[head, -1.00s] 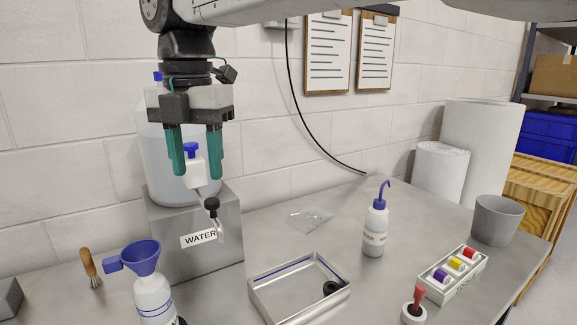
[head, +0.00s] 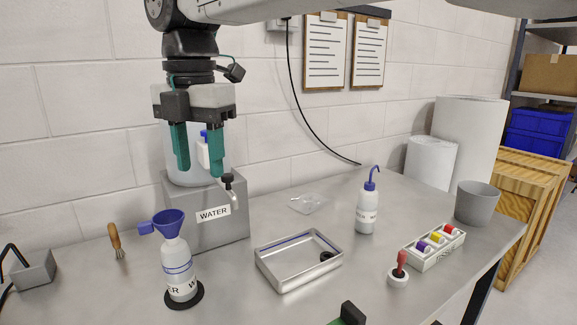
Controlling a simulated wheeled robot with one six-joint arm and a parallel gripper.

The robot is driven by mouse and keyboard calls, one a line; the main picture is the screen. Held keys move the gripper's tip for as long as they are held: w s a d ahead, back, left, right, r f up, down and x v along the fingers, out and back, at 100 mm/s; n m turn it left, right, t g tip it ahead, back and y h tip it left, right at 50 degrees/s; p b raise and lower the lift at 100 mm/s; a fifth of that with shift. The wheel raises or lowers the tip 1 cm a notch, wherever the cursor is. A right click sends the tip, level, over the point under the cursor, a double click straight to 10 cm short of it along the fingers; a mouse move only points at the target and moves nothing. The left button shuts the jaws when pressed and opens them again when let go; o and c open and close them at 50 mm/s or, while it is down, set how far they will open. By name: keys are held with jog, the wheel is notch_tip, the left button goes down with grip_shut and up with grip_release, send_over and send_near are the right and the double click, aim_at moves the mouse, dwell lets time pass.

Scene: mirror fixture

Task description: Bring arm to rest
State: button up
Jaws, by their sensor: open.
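My gripper (head: 199,150) hangs from my arm at the upper left in the head view, with its two green fingers pointing down. The fingers are apart and I see nothing held between them. They hang in front of the water container (head: 185,168), which stands on a grey metal block (head: 205,230) labelled WATER. The gripper covers much of the container. A white and blue part of the container shows behind and between the fingers.
On the metal table (head: 330,215) stand a wash bottle with a blue funnel (head: 178,265), a metal tray (head: 298,260), another wash bottle (head: 367,208), a rack of coloured caps (head: 434,246), a red-handled stamp (head: 399,272) and a grey cup (head: 477,203). A brush (head: 116,240) is at left.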

jog(key=s+d+f+m, duration=0.2)
jog(key=d+f+m, duration=0.3)
jog(key=d+m, duration=0.4)
jog(key=s+d+f+m, duration=0.2)
jog(key=d+f+m, duration=0.2)
jog(key=d+m, duration=0.55)
jog(key=s+d+f+m, duration=0.2)
jog(key=s+d+m, duration=0.2)
jog(key=d, duration=0.3)
jog(key=s+d+f+m, duration=0.3)
jog(key=s+d+m, duration=0.1)
jog(key=d, duration=0.3)
jog(key=s+d+f+m+t, duration=0.1)
jog(key=s+d+f+m, duration=0.2)
jog(key=s+d+m, duration=0.2)
jog(key=d, duration=0.2)
jog(key=shift+d, duration=0.3)
jog(key=shift+a, duration=0.1)
